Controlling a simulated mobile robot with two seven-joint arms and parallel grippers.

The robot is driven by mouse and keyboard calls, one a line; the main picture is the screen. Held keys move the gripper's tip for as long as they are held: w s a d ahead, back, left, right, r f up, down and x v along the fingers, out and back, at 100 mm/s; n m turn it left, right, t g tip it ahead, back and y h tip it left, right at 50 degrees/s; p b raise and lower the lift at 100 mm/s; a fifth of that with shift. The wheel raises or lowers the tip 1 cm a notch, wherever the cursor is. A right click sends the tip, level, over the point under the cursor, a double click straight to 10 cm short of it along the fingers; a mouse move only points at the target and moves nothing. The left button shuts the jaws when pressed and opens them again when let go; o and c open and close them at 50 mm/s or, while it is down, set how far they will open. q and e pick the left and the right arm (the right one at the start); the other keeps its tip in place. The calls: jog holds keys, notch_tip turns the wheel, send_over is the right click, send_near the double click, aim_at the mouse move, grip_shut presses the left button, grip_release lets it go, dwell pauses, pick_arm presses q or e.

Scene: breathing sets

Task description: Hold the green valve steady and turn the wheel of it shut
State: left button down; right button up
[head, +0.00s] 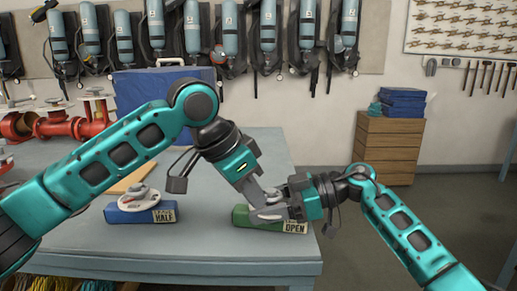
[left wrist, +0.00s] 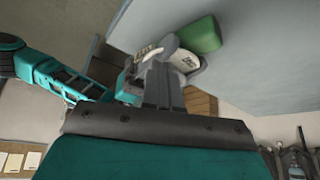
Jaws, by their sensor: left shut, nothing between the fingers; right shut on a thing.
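The green valve (head: 243,217) sits on the table near its front right part, with a label reading OPEN on its front. My left gripper (head: 267,211) reaches down over the valve and is shut with nothing held. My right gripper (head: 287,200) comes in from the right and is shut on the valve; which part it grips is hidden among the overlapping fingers. In the left wrist view the green body (left wrist: 203,36) shows beside a pale wheel (left wrist: 187,62), partly covered by my left fingers (left wrist: 163,80).
A blue valve (head: 122,215) with a white wheel and a HALF label stands to the left on the grey table (head: 200,250). A blue case (head: 150,88) and red pipework (head: 62,123) are behind. A wooden drawer chest (head: 390,148) stands back right.

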pick_arm(q)
jog(key=shift+w+d+f, duration=0.1)
jog(key=shift+w+d, duration=0.2)
jog(key=shift+w, duration=0.15)
dwell(0.8)
jog(key=shift+w+a, duration=0.2)
jog(key=shift+w+a+f, duration=0.15)
jog(key=shift+w+a, duration=0.3)
jog(key=shift+w, duration=0.1)
jog(key=shift+w+a+f, duration=0.1)
jog(key=shift+w+a, duration=0.05)
jog(key=shift+w, duration=0.3)
dwell(0.4)
jog(key=shift+a, duration=0.35)
notch_tip(320, 180, up, 6)
jog(key=shift+r, duration=0.25)
jog(key=shift+s+d, duration=0.1)
jog(key=shift+s, duration=0.1)
